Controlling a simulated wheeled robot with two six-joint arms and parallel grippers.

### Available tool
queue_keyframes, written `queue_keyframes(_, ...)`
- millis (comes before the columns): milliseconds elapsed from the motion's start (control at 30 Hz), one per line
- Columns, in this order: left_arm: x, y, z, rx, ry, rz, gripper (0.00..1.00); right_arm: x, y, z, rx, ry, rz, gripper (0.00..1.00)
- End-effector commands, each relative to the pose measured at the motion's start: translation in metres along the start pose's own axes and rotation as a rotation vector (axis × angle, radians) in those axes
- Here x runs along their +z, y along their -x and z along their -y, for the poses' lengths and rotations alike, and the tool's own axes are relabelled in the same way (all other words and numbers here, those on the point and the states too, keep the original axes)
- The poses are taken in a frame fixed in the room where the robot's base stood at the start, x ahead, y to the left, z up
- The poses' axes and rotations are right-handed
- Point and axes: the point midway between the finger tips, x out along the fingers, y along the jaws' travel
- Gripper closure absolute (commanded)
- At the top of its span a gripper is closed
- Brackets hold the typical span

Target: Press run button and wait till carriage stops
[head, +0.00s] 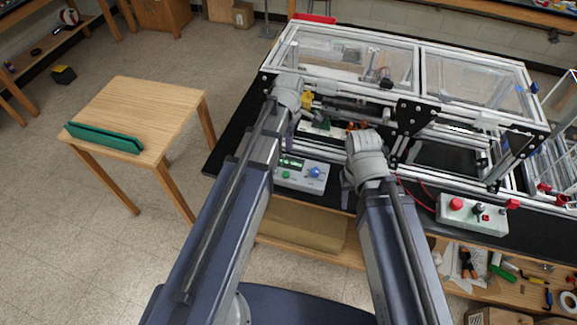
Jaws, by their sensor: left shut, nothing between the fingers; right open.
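A pale grey control box (308,176) sits at the front edge of the black bench top, with a lit green display (292,162), a green button (286,175) and a blue knob (315,172). No label is readable, so I cannot tell by text which is the run button. My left gripper (290,138) is shut and empty, just above and behind the display end of the box, partly hidden by my forearm. My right gripper (346,190) is open beside the box's right end, mostly hidden by its wrist. I cannot clearly make out the carriage inside the extrusion frame (345,92).
A second grey box (472,214) with a red button (456,204) stands on the bench at the right. Tools lie on the shelf below. A small wooden table (150,110) with a green bar (104,138) stands at the left, with open floor around it.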

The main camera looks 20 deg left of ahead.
Motion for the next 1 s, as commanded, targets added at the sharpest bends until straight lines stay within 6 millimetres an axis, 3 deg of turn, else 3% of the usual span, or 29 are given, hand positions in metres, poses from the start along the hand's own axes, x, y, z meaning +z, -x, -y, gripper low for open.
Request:
queue_keyframes(367, 0.0, -0.015, 0.0, 0.0, -0.002, 0.0, 1.0, -0.001, -0.015, 0.001, 0.0, 0.001, 0.0, 0.5)
queue_keyframes(1000, 0.0, -0.099, 0.0, 0.0, -0.002, 0.0, 1.0, -0.006, -0.099, 0.009, 0.003, 0.014, -0.001, 0.5)
